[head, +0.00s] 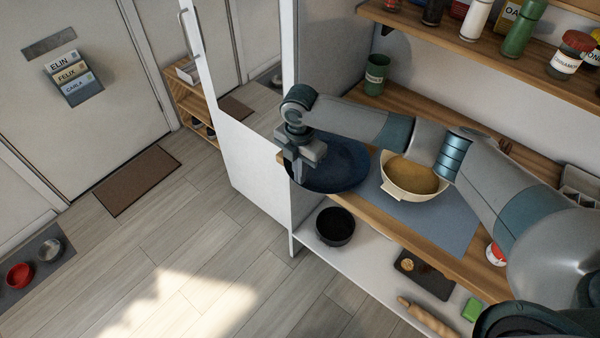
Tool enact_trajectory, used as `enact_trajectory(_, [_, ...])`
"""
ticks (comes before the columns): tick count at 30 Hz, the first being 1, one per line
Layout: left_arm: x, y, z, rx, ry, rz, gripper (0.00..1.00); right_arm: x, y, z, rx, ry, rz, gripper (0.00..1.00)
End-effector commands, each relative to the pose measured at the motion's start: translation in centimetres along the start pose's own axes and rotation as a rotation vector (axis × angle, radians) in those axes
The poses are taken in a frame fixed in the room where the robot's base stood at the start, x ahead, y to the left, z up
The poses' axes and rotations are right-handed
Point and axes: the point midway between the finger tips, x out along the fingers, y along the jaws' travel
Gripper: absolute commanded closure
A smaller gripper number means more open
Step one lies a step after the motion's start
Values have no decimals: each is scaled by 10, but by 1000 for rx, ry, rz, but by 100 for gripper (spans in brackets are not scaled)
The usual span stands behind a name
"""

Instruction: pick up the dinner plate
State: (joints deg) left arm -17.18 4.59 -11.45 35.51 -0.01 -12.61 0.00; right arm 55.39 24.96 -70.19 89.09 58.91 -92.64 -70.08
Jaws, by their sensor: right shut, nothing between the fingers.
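A dark blue dinner plate (338,168) lies near the left end of the wooden counter shelf, partly on a grey-blue mat. My right arm reaches in from the right across the shelf. My right gripper (297,172) points down at the plate's left edge, shut, with nothing seen between its fingers. The gripper and wrist hide part of the plate's left rim. I cannot tell whether the fingertips touch the plate. My left gripper does not show.
A cream bowl (407,186) stands right of the plate under my forearm. A green cup (376,74) is behind. A white cabinet side and open door (250,165) are left of the plate. Below are a black pot (335,226) and a rolling pin (428,318). Jars fill the upper shelf (480,50).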

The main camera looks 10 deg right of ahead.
Motion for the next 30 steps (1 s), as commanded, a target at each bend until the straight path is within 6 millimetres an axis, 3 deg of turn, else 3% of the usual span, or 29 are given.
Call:
enact_trajectory(9, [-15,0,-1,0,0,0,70,-8,-1,-7,0,2,-1,100])
enact_trajectory(21, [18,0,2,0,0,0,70,-4,0,-85,-2,2,1,100])
enact_trajectory(30, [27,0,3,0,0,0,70,-6,-1,-119,1,0,-1,100])
